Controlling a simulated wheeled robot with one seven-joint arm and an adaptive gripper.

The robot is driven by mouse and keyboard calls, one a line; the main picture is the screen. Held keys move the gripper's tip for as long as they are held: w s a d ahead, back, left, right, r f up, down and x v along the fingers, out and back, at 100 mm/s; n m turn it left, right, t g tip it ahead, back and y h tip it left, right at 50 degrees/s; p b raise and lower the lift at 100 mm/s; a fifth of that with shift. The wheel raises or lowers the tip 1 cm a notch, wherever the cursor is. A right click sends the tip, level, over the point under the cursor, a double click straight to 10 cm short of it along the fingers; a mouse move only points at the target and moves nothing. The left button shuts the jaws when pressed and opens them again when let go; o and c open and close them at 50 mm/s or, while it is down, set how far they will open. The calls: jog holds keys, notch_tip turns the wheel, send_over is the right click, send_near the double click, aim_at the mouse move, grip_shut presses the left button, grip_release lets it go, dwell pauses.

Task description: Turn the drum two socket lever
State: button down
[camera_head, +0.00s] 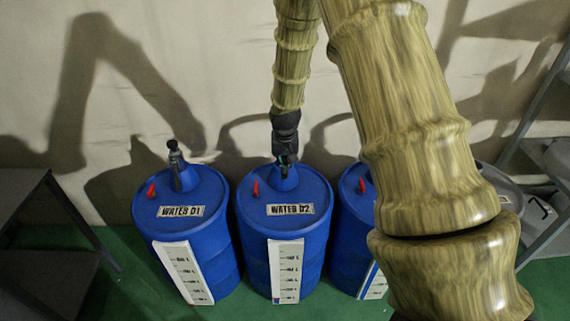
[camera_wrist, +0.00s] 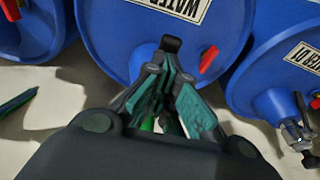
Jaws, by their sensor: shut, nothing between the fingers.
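Drum two (camera_head: 290,240) is the middle blue barrel, labelled WATER D2. Its top fills the centre of the wrist view (camera_wrist: 120,40). A red lever (camera_head: 256,188) stands on its lid, left of the socket; it is at the right of my fingers in the wrist view (camera_wrist: 208,60). The blue socket neck (camera_head: 284,182) is at the back of the lid. My gripper (camera_head: 285,165) points down over this socket, shut and empty, with teal finger pads (camera_wrist: 168,95). A black knob (camera_wrist: 171,44) shows just beyond the fingertips. The fingers hide the socket fitting, and I cannot tell whether they touch it.
Drum one (camera_head: 185,230) stands close on the left, with its black socket fitting (camera_head: 175,158) upright. A third blue drum (camera_head: 352,235) is on the right, partly behind my arm. The wall (camera_head: 225,90) is close behind. Grey shelving (camera_head: 545,190) stands at right, a dark table (camera_head: 25,215) at left.

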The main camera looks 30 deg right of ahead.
jog(key=shift+s+a+f+b, duration=0.1)
jog(key=shift+s+f+b, duration=0.05)
jog(key=shift+f+b, duration=0.25)
jog(key=shift+s+a+f+t+h+b, duration=0.15)
jog(key=shift+f+t+h+b, duration=0.15)
jog(key=shift+t, duration=0.25)
jog(key=shift+s+f+t+h+b, duration=0.1)
jog(key=shift+f+t+h+b, duration=0.1)
jog(key=shift+t+h+b, duration=0.3)
jog(key=shift+s+f+t+h+b, duration=0.2)
jog(key=shift+f+t+h+b, duration=0.2)
jog(key=shift+f+t+b, duration=0.4)
jog(key=shift+w+f+t+h+b, duration=0.1)
jog(key=shift+f+t+h+b, duration=0.55)
jog(key=shift+f+t+b, duration=1.05)
jog(key=shift+w+f+t+h+b, duration=0.1)
jog(key=shift+f+t+h+b, duration=0.7)
jog(key=shift+b, duration=1.7)
jog(key=shift+w+d+f+g, duration=0.15)
jog(key=shift+w+f, duration=0.1)
jog(key=shift+f, duration=0.2)
jog(key=shift+w+d+f, duration=0.15)
jog(key=shift+w+f, duration=0.1)
jog(key=shift+f, duration=0.2)
jog(key=shift+w+d+f+g, duration=0.15)
jog(key=shift+w+f, duration=0.1)
jog(key=shift+f, duration=0.3)
